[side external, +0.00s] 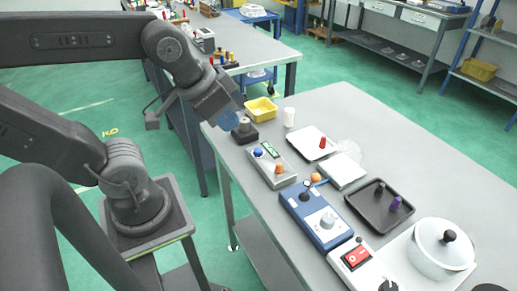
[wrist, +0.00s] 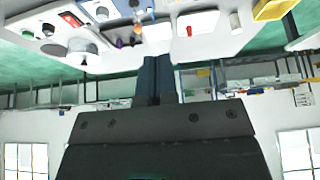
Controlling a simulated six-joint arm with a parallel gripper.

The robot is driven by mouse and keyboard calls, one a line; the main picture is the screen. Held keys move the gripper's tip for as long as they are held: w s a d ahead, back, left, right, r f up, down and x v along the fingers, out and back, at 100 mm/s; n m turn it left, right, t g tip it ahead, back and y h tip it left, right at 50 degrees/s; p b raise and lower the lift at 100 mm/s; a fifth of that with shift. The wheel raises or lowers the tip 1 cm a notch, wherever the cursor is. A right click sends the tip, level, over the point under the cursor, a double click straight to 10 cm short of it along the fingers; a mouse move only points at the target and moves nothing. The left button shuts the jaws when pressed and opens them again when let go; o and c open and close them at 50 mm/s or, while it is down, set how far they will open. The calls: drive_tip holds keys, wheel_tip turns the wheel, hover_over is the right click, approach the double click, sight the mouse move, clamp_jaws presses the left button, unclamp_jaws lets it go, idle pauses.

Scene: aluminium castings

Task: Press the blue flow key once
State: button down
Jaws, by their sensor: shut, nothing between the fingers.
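The blue key (side external: 258,152) is a round blue cap on a light grey control box (side external: 284,180), which also has a green display (side external: 270,149) and an orange knob (side external: 279,168). My gripper (side external: 230,121) is above the near-left end of the bench, up and left of the blue key and clear of it. In the wrist view my gripper's two dark fingers (wrist: 157,62) are together with nothing between them. I cannot pick out the blue key in the wrist view.
A dark block with a grey knob (side external: 244,131) stands just below my gripper. A yellow bin (side external: 261,109) and white cylinder (side external: 289,117) are behind it. A blue box with a dial (side external: 318,218), black tray (side external: 380,206) and white pot (side external: 441,249) stand further right.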

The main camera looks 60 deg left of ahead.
drive_tip(key=shift+a, duration=0.1)
drive_tip(key=m+t+h, duration=0.3)
drive_tip(key=m+h, duration=0.1)
drive_tip(key=m, duration=1)
hover_over(257, 151)
wheel_tip(257, 151, down, 10)
drive_tip(key=shift+r, duration=0.15)
drive_tip(key=shift+f, duration=4.4)
drive_tip(key=shift+f, duration=0.1)
